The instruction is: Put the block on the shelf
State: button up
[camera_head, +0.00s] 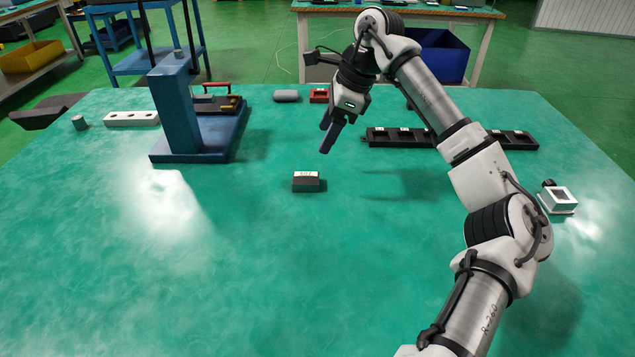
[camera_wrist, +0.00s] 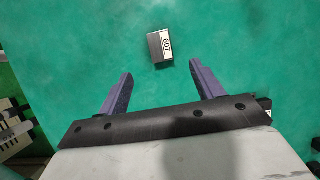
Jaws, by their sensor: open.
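The block (camera_head: 306,181) is small and grey with a pale printed label. It lies alone on the green tabletop near the middle. In the wrist view the block (camera_wrist: 159,47) lies just beyond the fingertips, roughly centred between them, with its label to the right. My gripper (camera_head: 327,138) is open and empty, pointing down above the table, behind and a little right of the block in the head view. Both fingers of my gripper (camera_wrist: 161,69) show apart in the wrist view. I cannot tell for sure which thing is the shelf; a blue stand (camera_head: 175,105) rises left of the block.
A black slotted rack (camera_head: 450,138) lies behind my arm at right. A white box (camera_head: 557,200) stands at the right edge. A white bar with holes (camera_head: 131,119), a grey object (camera_head: 286,96) and a red object (camera_head: 319,96) lie farther back. The front tabletop is clear.

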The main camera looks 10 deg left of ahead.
send_over(306, 177)
jog(key=d, duration=0.2)
notch_tip(306, 177, down, 6)
jog(key=shift+w+f, duration=0.1)
jog(key=shift+w, duration=0.05)
jog(key=shift+d+p+x, duration=0.15)
jog(key=shift+p+x, duration=0.15)
jog(key=shift+x, duration=1)
jog(key=shift+d+p+x, duration=0.15)
jog(key=shift+p+x, duration=0.1)
jog(key=shift+x, duration=1.1)
jog(key=shift+w, duration=0.1)
grip_shut()
notch_tip(306, 177, up, 20)
